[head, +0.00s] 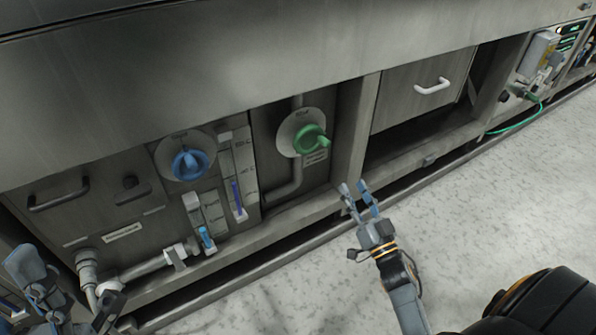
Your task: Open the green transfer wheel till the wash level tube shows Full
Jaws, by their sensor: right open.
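The green transfer wheel (312,138) sits on a round pale plate on the cabinet front, near the picture's middle. Left of it are two upright level tubes: a taller one (237,195) with purple liquid low in it, and a shorter one (206,236) with blue at its bottom. Their labels are too small to read, so I cannot tell which is the wash tube. My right gripper (354,187) is open and empty, below and right of the green wheel and apart from it. My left gripper (72,290) is at the lower left corner, partly cut off; its jaw state is unclear.
Pipes (145,268) run along the lower left. A drawer with a white handle (432,86) is to the right, above an open recess. A green hose (522,122) hangs farther right. The speckled floor (470,200) is clear.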

